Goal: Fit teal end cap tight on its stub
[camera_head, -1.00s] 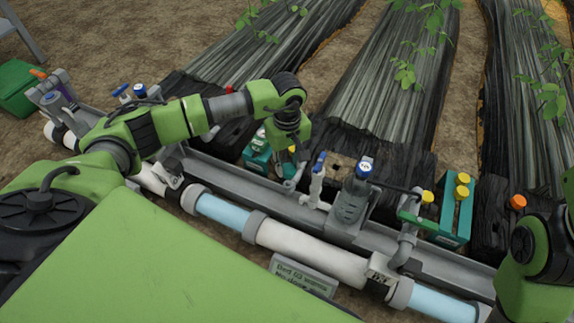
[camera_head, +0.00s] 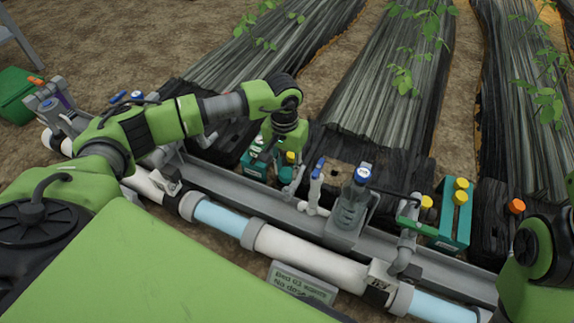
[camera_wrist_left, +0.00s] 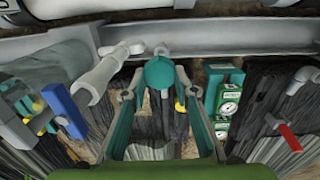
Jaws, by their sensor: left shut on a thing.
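The round teal end cap (camera_wrist_left: 160,72) shows in the left wrist view. It sits between the two fingertips of my left gripper (camera_wrist_left: 154,88), which is shut on it. A short grey piece (camera_wrist_left: 160,48) shows just past the cap, towards the grey rail; I cannot tell whether the cap touches it or whether it is the stub. In the head view my left gripper (camera_head: 278,150) points down just behind the rail, and its fingertips and the cap are hard to make out. My right arm shows at the right edge, but its gripper is out of view.
A grey rail (camera_head: 225,175) runs behind the white and clear-blue pipe (camera_head: 300,258). A white pipe fitting (camera_wrist_left: 102,72) with a blue handle (camera_wrist_left: 66,110) stands left of the cap. Green gauge boxes (camera_wrist_left: 226,105) and a red handle (camera_wrist_left: 290,138) are right. A teal crate (camera_head: 466,215) stands right.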

